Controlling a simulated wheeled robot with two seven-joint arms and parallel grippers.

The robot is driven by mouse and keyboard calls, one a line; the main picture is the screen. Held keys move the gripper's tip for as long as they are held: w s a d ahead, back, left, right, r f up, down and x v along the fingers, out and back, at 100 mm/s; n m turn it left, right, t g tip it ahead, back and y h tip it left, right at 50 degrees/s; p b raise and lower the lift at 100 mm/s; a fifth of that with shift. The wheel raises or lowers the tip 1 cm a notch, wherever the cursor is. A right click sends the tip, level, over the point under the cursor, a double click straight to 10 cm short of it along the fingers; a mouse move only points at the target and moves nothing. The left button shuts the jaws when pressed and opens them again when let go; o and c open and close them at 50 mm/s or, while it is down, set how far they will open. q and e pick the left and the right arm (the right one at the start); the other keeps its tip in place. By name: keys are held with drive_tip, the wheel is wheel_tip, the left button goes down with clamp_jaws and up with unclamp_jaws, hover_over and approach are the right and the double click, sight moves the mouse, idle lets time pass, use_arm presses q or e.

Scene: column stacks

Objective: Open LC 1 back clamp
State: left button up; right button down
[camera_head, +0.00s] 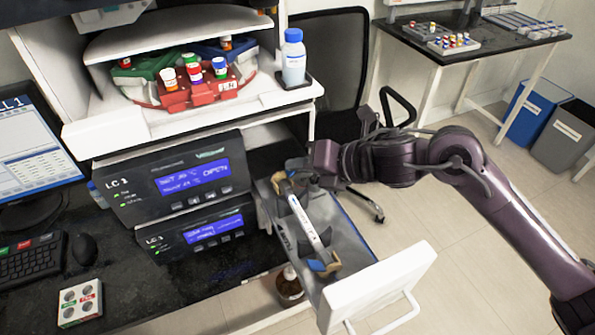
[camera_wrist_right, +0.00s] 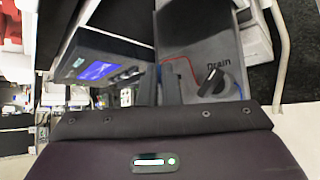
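The upper unit LC 1 (camera_head: 183,180) has a lit blue screen reading OPEN; it also shows in the right wrist view (camera_wrist_right: 95,62). Its drawer (camera_head: 352,262) is pulled out. A white column (camera_head: 303,217) lies along the drawer between a back clamp (camera_head: 284,186) and a blue-and-tan front clamp (camera_head: 325,266). My right gripper (camera_head: 298,172) is at the drawer's back end, close beside the back clamp; I cannot tell whether they touch. In the right wrist view its dark fingers (camera_wrist_right: 159,88) are close together, and their opening is unclear. My left gripper is not in view.
A second unit (camera_head: 203,233) sits below, also with a blue screen. A brown bottle (camera_head: 290,282) stands beside the drawer. Above are a tray of vials (camera_head: 203,88) and a blue-capped bottle (camera_head: 293,58). The floor to the right is mostly clear, with bins (camera_head: 537,108) farther back.

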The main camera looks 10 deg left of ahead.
drive_tip(key=shift+w+d, duration=0.1)
drive_tip(key=shift+w, duration=0.05)
idle(0.4)
drive_tip(key=c, duration=1.6)
unclamp_jaws()
drive_tip(key=shift+d, duration=0.1)
drive_tip(key=b+v, duration=0.2)
drive_tip(key=v, duration=0.5)
drive_tip(key=shift+d+r, duration=0.1)
drive_tip(key=shift+d, duration=0.3)
